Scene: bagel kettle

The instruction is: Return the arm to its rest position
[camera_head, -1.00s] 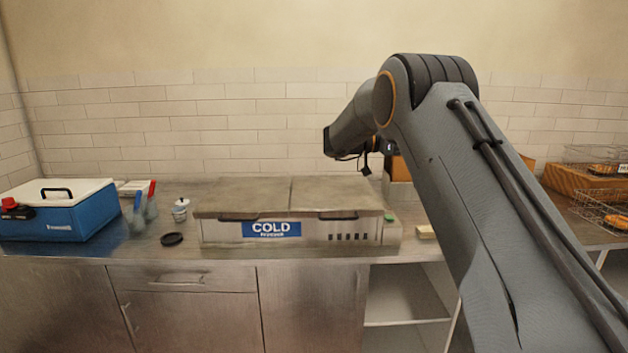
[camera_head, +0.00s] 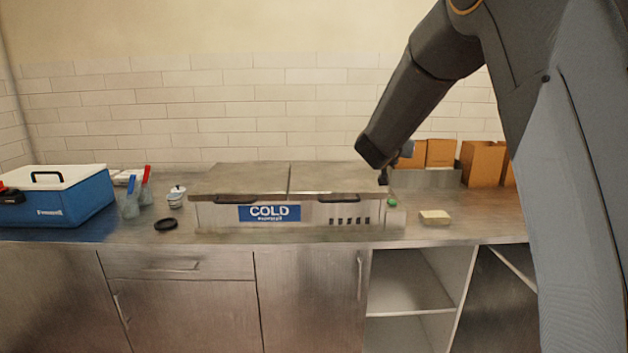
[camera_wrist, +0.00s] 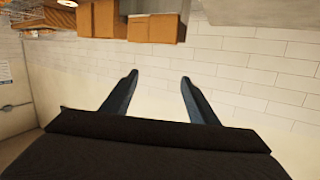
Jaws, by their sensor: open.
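My gripper shows in the wrist view (camera_wrist: 158,85) with its two dark fingers spread apart and nothing between them. Beyond the fingers are the white tiled wall and brown boxes (camera_wrist: 158,28), which appear upside down at the top. In the head view my grey arm stands large at the right and its dark forearm slopes down to the left, ending above the right end of the cold unit. The fingers are mostly hidden behind the forearm there.
A steel unit labelled COLD (camera_head: 290,213) has both lids shut. A blue cooler (camera_head: 60,208) stands at left, near a black lid (camera_head: 166,224) and a small jar (camera_head: 177,196). A pale block (camera_head: 435,217) and brown boxes (camera_head: 482,163) are at right. Open shelves (camera_head: 410,282) sit below.

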